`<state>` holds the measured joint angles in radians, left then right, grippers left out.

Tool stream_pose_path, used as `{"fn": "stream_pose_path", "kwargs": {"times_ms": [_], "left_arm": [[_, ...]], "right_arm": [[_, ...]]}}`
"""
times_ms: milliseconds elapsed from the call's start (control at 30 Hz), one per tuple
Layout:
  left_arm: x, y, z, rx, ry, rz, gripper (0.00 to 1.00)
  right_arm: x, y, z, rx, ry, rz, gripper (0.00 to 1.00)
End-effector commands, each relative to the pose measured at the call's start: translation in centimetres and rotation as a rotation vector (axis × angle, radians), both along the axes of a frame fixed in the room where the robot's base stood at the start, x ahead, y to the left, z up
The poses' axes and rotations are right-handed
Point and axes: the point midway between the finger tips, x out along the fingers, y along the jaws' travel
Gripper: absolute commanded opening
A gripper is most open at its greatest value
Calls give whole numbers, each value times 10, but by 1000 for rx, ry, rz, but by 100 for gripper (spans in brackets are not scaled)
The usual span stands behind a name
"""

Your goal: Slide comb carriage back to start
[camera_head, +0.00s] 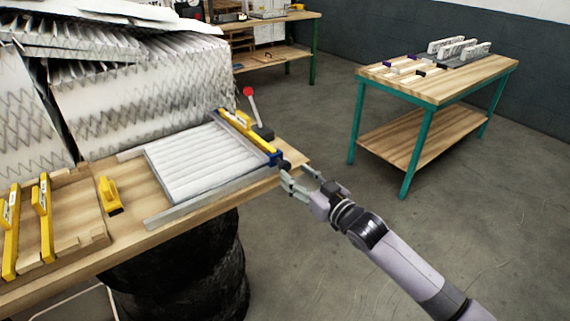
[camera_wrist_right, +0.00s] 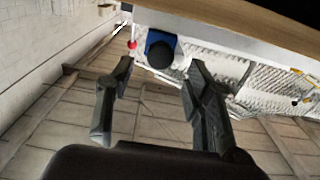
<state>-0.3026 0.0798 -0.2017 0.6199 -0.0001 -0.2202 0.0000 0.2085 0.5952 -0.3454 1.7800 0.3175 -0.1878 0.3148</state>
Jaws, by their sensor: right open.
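The comb carriage (camera_head: 246,134) is a yellow bar lying along the right end of a white pleated filter (camera_head: 203,161) in a metal-railed frame on the bench. Its near end has a blue block (camera_head: 275,158) with a dark knob (camera_head: 285,165). In the right wrist view the blue block (camera_wrist_right: 154,36) and black round knob (camera_wrist_right: 162,54) show between the finger directions. My right gripper (camera_head: 287,178) is open and empty, just off the bench's front edge by the knob. Whether its fingertips reach around the knob I cannot tell. My left gripper is not in view.
A lever with a red ball (camera_head: 248,91) stands behind the carriage. Yellow-handled combs (camera_head: 45,218) lie in a wooden tray at left, a yellow tool (camera_head: 110,194) beside the frame. Large pleated stacks (camera_head: 140,92) fill the bench's back. A second table (camera_head: 437,78) stands right; the floor between is clear.

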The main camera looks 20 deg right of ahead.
Motion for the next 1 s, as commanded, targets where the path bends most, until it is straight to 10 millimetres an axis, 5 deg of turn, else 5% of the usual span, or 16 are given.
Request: {"fn": "stream_pose_path", "kwargs": {"times_ms": [200,400,733,1000], "left_arm": [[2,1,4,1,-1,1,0],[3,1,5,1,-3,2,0],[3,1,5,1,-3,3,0],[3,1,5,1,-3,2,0]], "right_arm": [[36,13,2,2,-2,0,47],[52,19,1,1,-1,0,47],[55,20,0,0,0,1,47],[54,20,0,0,0,0,30]]}}
